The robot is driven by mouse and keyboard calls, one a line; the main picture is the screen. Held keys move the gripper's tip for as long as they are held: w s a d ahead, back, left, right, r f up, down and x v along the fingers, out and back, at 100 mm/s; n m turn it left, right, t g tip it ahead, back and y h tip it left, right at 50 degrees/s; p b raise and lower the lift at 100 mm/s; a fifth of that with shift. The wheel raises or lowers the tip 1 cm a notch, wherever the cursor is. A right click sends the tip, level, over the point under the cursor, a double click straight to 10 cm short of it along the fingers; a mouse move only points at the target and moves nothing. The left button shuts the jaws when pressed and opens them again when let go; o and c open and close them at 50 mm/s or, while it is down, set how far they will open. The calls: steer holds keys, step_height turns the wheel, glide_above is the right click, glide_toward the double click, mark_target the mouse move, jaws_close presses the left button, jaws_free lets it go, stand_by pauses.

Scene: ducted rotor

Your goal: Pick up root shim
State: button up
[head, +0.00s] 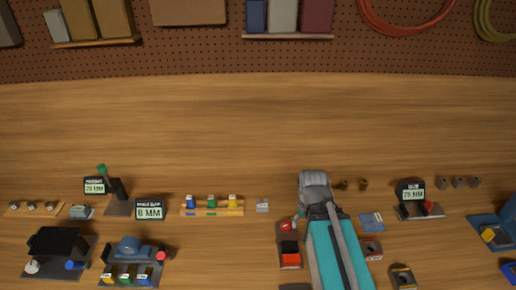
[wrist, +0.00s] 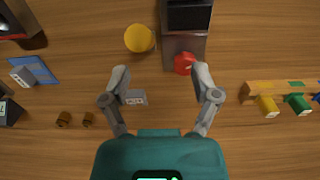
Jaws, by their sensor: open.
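A small grey block with a pale label (wrist: 134,97), which looks like the root shim, lies flat on the bench in the wrist view. The label is too small to read. My gripper (wrist: 161,72) is open and empty above it, with the block between the fingers and nearer the left one. I cannot tell how high the fingers are. In the head view my gripper (head: 313,182) is over the bench right of centre and seems to hide this block. Another small grey block (head: 262,206) lies left of the gripper there.
A device with a red knob (wrist: 185,63) stands close to the right finger. A yellow disc (wrist: 139,38) is beyond the fingertips. A wooden rack with coloured pieces (head: 212,208) is to the left. Brown cylinders (wrist: 74,119) stand nearby. The rear bench is clear.

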steer(key=shift+w, duration=0.1)
steer(key=r+n+p, duration=0.1)
steer(key=n, duration=1.6)
glide_above(263, 206)
steer(key=shift+w+a+n, duration=0.2)
steer(key=shift+w+n, duration=0.3)
steer(key=shift+f, duration=0.1)
step_height(263, 206, down, 8)
steer(key=b, duration=0.8)
steer(key=shift+f+b, duration=0.2)
steer(key=shift+b, duration=0.1)
steer(key=shift+s+f, duration=0.1)
steer(key=shift+f, duration=0.05)
steer(key=f+b, duration=0.3)
steer(key=shift+s+d, duration=0.1)
steer(key=shift+s, duration=0.2)
steer(key=shift+f+b, duration=0.95)
steer(key=shift+b, duration=0.15)
